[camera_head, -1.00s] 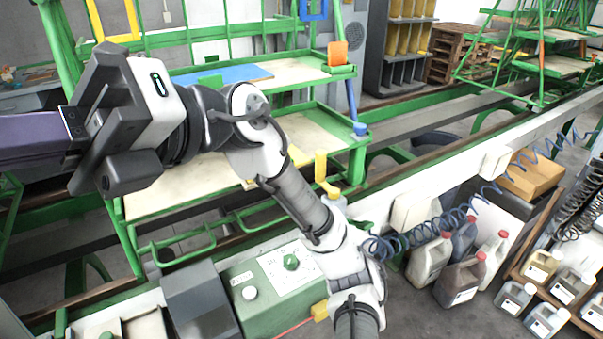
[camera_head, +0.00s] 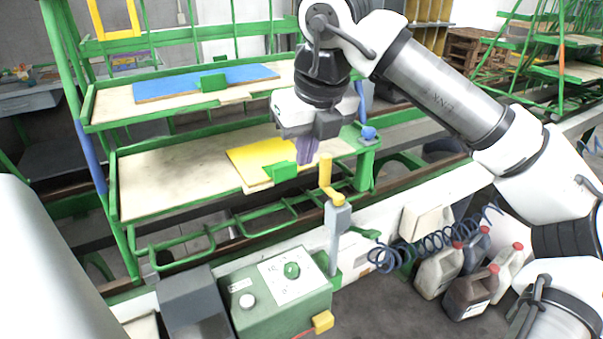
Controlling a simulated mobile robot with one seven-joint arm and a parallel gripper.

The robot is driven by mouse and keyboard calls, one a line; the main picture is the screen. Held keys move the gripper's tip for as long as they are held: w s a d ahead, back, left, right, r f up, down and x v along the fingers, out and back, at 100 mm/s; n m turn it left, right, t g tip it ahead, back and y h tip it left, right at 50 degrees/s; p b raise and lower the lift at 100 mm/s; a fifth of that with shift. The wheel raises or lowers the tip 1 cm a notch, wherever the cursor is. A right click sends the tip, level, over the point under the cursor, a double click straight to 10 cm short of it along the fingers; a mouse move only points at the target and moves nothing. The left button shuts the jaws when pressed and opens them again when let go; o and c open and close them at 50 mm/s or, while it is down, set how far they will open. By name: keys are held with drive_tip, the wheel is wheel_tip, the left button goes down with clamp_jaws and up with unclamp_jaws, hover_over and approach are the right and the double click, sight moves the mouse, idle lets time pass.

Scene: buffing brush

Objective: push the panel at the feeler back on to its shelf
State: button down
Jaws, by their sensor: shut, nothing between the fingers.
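The yellow panel (camera_head: 258,158) lies flat on the lower shelf (camera_head: 165,182) of the green rack. Its front corner reaches the shelf's front edge, beside a green block (camera_head: 284,172). The feeler (camera_head: 326,172), a yellow upright on a grey post (camera_head: 337,222), stands just in front of the shelf, right of the panel. My gripper (camera_head: 307,158) has purple fingers and points down over the shelf. It is shut and empty, beside the panel's right end and behind the feeler. Whether its fingers touch the panel, I cannot tell.
A blue panel (camera_head: 205,82) lies on the upper shelf (camera_head: 110,106), above and behind. A green control box (camera_head: 275,298) stands in front. A coiled blue hose (camera_head: 430,243) and several jugs (camera_head: 468,290) are at right. The lower shelf's left part is clear.

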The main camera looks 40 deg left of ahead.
sight(285, 169)
drive_tip(key=w+a+f+p, duration=0.2)
drive_tip(key=a+f, duration=0.4)
drive_tip(key=f, duration=0.3)
drive_tip(key=shift+w+f+p, duration=0.3)
drive_tip(key=shift+w+p, duration=0.1)
drive_tip(key=shift+p, duration=0.1)
drive_tip(key=shift+a, duration=0.15)
drive_tip(key=shift+w+a+b, duration=0.25)
drive_tip(key=shift+a, duration=0.25)
drive_tip(key=shift+w+a+b, duration=0.2)
drive_tip(key=shift+a, duration=0.25)
drive_tip(key=shift+d, duration=0.1)
